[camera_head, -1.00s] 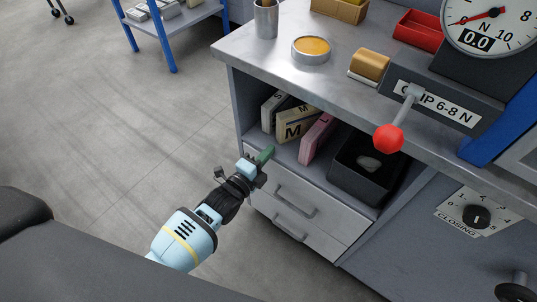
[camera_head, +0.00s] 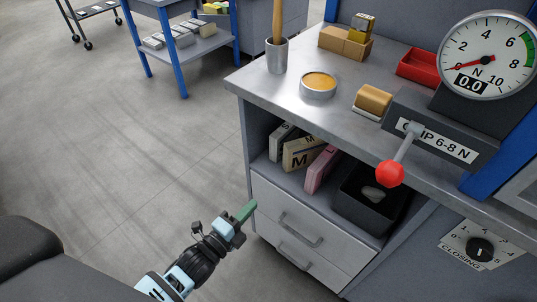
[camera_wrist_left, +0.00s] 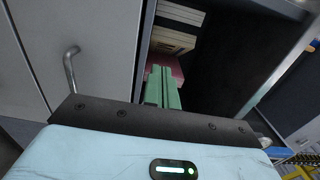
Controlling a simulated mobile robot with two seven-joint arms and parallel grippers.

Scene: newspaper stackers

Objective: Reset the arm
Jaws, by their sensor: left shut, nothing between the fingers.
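My left gripper (camera_head: 246,211) has green fingers and a light blue and black wrist. It is in the lower middle of the head view, in front of and left of the drawers (camera_head: 294,238). The left wrist view shows its green fingers (camera_wrist_left: 162,88) together, with nothing between them. They are apart from the furniture in the head view. In the left wrist view the open shelf with boxes lies beyond the fingertips. My right gripper is not in view.
The workbench (camera_head: 247,86) holds a dial gauge (camera_head: 487,55), a red-knobbed lever (camera_head: 390,173), a tin (camera_head: 318,84) and a metal cup (camera_head: 277,56). Its shelf holds upright boxes (camera_head: 303,153) and a black bin (camera_head: 366,207). Open floor (camera_head: 130,140) lies left.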

